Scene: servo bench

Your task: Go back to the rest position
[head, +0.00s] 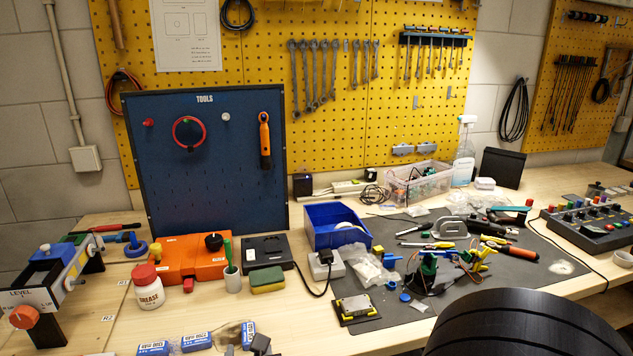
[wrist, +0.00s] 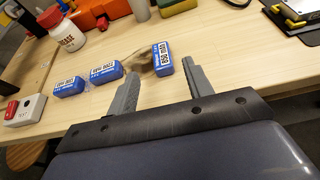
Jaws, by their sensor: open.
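My gripper (wrist: 160,69) is open in the wrist view, its two grey fingers apart and holding nothing. In the head view only its fingertips (head: 246,348) show at the bottom edge. A blue-and-white labelled box (wrist: 163,58) stands on the bench just beyond the fingertips; it also shows in the head view (head: 248,332). I cannot tell the exact gap between it and the fingers. Two similar blue boxes, one nearer the middle (wrist: 107,73) and one further left (wrist: 69,87), lie left of the gripper.
A brown crumpled patch (wrist: 138,60) lies beside the nearest box. A grease jar (head: 147,287), a grey cup (head: 232,280) and a sponge (head: 267,280) stand behind the boxes. A dark mat (head: 400,320) with tools lies to the right. A red-buttoned white box (wrist: 25,110) is far left.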

